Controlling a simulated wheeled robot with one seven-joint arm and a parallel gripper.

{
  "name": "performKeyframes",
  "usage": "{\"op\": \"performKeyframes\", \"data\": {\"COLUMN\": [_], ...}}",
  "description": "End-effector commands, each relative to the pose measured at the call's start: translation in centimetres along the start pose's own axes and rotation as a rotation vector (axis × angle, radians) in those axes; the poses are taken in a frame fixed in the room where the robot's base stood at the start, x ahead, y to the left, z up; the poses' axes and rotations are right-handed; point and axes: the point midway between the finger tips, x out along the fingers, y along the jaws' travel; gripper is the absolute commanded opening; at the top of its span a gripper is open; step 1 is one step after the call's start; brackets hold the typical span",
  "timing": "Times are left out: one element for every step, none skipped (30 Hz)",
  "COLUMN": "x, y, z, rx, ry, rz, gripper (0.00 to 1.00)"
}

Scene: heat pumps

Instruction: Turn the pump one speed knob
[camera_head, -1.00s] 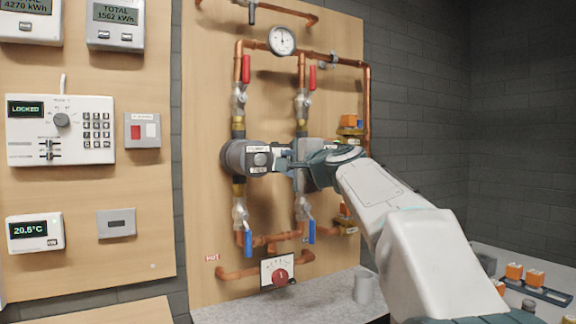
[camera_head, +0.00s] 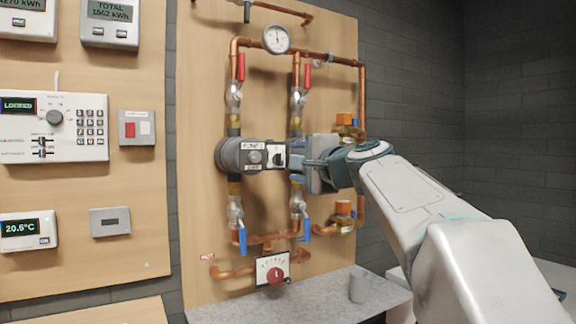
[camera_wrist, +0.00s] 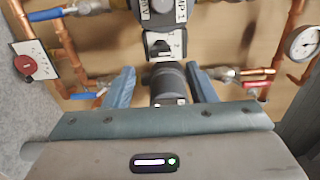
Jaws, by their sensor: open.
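Pump one (camera_head: 229,154) is the dark round body on the left copper pipe, with a round grey part (camera_head: 254,157) on its front. A small white-faced box on its right side carries a black knob (camera_head: 278,159). In the wrist view, the pump one label (camera_wrist: 163,9) is at the top, and the black knob (camera_wrist: 164,46) shows below it, just beyond the fingers. My gripper (camera_wrist: 160,82) is open, with nothing held. In the head view my gripper (camera_head: 303,163) is right of the knob, apart from it. A dark cylinder (camera_wrist: 167,77) shows between the fingers in the wrist view.
Copper pipes with red-handled valves (camera_head: 241,67) above and blue-handled valves (camera_head: 242,242) below surround the pumps. A red dial (camera_head: 275,277) is at the bottom, a gauge (camera_head: 277,39) at the top. A grey cup (camera_head: 358,286) stands on the counter. A keypad panel (camera_head: 67,127) is left.

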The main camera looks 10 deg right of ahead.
Motion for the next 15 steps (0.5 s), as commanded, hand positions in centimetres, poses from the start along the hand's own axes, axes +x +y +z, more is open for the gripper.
{"op": "performKeyframes", "data": {"x": [-1.3, -1.9, -2.8, -3.3, -3.9, -4.5, -5.0, -5.5, -5.9, -6.2, -6.5, -6.8, -6.9, -7.0, -7.2], "y": [0.0, 0.1, 0.0, 0.0, 0.0, 0.0, 0.0, 0.0, 0.0, 0.0, 0.0, 0.0, 0.0, 0.0, 0.0], "z": [0.0, 0.0, 0.0, 0.0, 0.0, 0.0, 0.0, 0.0, 0.0, 0.0, 0.0, 0.0, 0.0, 0.0, 0.0], "rx": [-0.001, 0.0, 0.0, 0.001, 0.0, 0.001, 0.001, 0.001, 0.001, 0.001, 0.001, 0.001, 0.001, 0.001, 0.001], "ry": [0.002, 0.001, 0.002, 0.002, 0.002, 0.001, 0.001, 0.001, 0.001, 0.001, 0.0, 0.0, 0.0, 0.0, 0.0], "rz": [-0.002, -0.002, -0.003, -0.002, -0.002, -0.001, -0.001, -0.002, -0.001, 0.0, 0.0, 0.0, 0.0, 0.0, 0.0], "gripper": [0.51, 0.51, 0.51, 0.51, 0.51, 0.51, 0.51, 0.51, 0.51, 0.51, 0.51, 0.51, 0.51, 0.51, 0.51]}}
